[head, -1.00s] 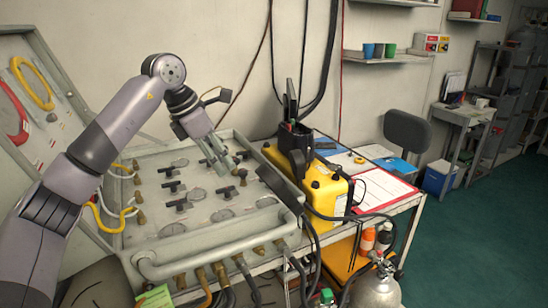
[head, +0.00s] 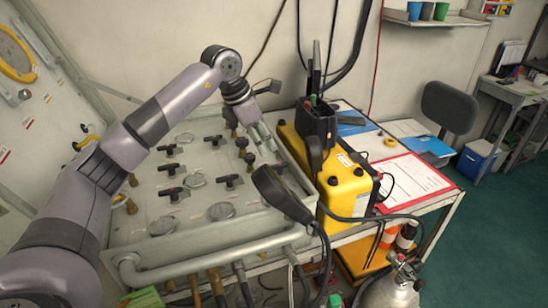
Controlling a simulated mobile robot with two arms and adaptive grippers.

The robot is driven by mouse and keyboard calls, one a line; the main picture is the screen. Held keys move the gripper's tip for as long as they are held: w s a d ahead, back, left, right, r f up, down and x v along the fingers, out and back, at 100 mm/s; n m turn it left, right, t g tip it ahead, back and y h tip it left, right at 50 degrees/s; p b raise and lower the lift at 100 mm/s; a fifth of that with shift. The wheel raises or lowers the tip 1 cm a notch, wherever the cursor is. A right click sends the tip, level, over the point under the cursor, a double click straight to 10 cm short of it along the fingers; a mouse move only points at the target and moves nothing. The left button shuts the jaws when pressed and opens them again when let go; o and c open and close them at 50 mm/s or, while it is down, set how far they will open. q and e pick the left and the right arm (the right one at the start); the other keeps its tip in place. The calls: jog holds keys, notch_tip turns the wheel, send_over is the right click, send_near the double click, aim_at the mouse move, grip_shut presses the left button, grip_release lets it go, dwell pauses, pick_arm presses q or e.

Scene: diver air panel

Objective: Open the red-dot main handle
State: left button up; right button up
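The air panel (head: 128,236) is a pale grey open case with several black T-shaped handles and round gauges on its face. Black handles show at the left (head: 173,193), in the middle (head: 230,181) and towards the right (head: 250,160). I cannot make out a red dot on any of them, so I cannot tell which is the main handle. My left gripper (head: 263,143) hangs over the panel's far right part, just beyond the right handle. Its fingers point down and no held object shows; their gap is unclear. My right gripper is out of view.
A black paddle-shaped item (head: 281,194) with a cable lies over the panel's right edge. A yellow unit (head: 347,189) stands to its right. A clipboard (head: 412,184) lies on the table. A gas cylinder (head: 392,288) stands at the front right. The panel's raised lid (head: 40,110) is at the left.

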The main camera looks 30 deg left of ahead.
aim_at(276, 165)
pick_arm(q)
jog(key=p+x, duration=0.1)
jog(key=x, duration=0.4)
jog(key=shift+d+f, duration=0.1)
jog(key=shift+f, duration=0.05)
jog(key=x, duration=0.2)
jog(key=shift+w+f+p, duration=0.2)
jog(key=shift+f+p, duration=0.15)
jog(key=shift+d+f, duration=0.1)
jog(key=shift+f, duration=0.1)
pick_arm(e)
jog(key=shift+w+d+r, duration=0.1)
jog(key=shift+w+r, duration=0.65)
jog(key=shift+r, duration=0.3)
pick_arm(q)
jog(key=shift+c, duration=0.6)
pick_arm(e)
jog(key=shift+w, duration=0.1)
pick_arm(q)
jog(key=c, duration=0.4)
grip_shut()
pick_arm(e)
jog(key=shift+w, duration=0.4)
